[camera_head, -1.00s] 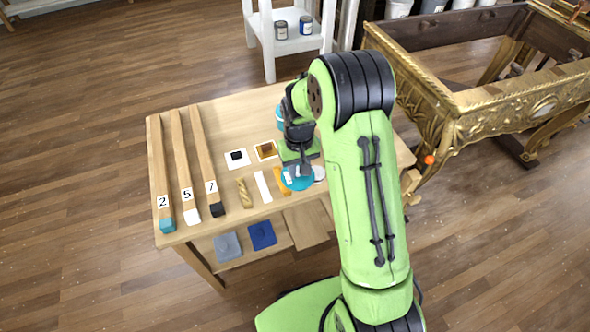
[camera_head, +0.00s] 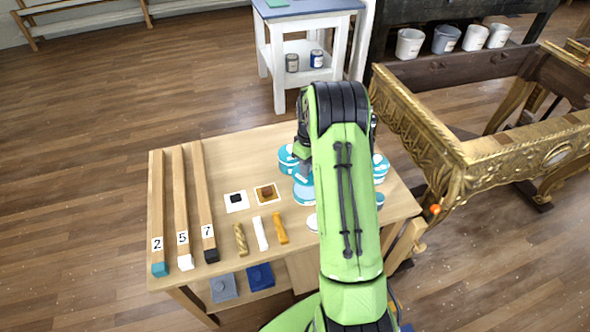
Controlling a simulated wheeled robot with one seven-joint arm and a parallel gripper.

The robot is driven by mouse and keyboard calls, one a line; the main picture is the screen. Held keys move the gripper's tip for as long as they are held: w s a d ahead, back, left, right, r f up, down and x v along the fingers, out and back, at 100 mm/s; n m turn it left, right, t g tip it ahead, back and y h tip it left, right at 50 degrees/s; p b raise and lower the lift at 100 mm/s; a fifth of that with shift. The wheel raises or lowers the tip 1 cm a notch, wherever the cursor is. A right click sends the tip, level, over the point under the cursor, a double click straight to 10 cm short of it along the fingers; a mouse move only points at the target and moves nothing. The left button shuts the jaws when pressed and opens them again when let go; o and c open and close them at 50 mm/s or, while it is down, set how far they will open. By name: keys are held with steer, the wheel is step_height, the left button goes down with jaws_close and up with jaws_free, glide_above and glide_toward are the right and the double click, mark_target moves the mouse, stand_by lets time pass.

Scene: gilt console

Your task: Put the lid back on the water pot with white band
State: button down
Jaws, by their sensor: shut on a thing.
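My gripper (camera_head: 303,170) is over the right part of the wooden table, partly hidden behind my own arm. It is shut on a small teal lid (camera_head: 303,179), of which only a little shows. Just below is a teal pot with a pale band or top (camera_head: 304,195); I cannot tell whether lid and pot touch. Another teal pot with a white band (camera_head: 288,159) stands behind and left of the gripper. A third teal and white pot (camera_head: 380,169) stands right of my arm. Which pot the lid belongs to is not clear.
The table (camera_head: 230,165) carries three numbered wooden bars (camera_head: 181,205) at left, two small square cards (camera_head: 266,194) and several short sticks (camera_head: 261,233). A pale round piece (camera_head: 312,222) lies near the front. The gilt console frame (camera_head: 450,140) stands close at right.

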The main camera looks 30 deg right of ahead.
steer(key=shift+f+b, duration=2.25)
steer(key=shift+f, duration=1)
steer(key=shift+s+r, duration=0.1)
steer(key=shift+s, duration=0.15)
steer(key=shift+c, duration=1.7)
jaws_free()
steer(key=shift+r+p, duration=2.75)
steer(key=shift+r, duration=0.65)
